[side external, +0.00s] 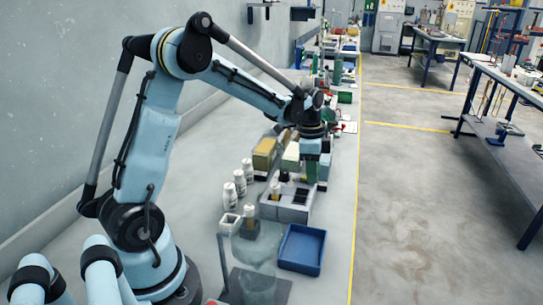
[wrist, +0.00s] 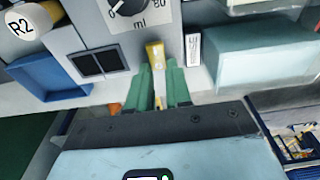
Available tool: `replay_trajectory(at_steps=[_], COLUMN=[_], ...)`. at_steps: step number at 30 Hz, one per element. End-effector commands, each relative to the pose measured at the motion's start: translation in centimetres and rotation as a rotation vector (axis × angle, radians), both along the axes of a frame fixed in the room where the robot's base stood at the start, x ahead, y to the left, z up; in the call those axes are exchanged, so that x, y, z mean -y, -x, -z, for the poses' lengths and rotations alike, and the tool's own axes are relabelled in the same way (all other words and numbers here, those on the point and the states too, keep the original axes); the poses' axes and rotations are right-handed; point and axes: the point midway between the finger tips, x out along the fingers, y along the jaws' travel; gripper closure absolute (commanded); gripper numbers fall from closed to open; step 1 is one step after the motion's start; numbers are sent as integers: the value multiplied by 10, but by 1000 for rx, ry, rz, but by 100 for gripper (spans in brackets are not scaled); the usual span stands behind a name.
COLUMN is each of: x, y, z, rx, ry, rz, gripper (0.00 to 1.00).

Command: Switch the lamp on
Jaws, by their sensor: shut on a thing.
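My gripper (side external: 311,172) points down beside the grey device (side external: 287,209). In the wrist view its green fingers (wrist: 160,78) are shut on a narrow yellow piece (wrist: 154,54) with a pale end. The yellow piece stands at the edge of the grey device's panel (wrist: 185,18); I cannot tell whether it is a switch lever. The panel carries a black dial (wrist: 127,6) marked in ml and two dark square windows (wrist: 100,62). I cannot make out which thing is the lamp, or whether a light is lit.
A blue tray (side external: 301,250) lies in front of the device. Several white bottles (side external: 240,183) stand left of it. A clear panel (side external: 255,262) stands near my base. Yellowish and pale boxes (side external: 264,153) stand behind.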

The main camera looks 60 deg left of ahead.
Motion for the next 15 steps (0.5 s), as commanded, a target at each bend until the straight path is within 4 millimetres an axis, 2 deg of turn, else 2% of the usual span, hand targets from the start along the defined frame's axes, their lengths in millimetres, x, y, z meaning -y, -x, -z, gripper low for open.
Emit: replay_trajectory(at_steps=[7,15], x=[-5,-6], y=[6,6], z=[-2,-3], rx=[155,211], ry=[157,210], rz=[-4,0], gripper=[100,100])
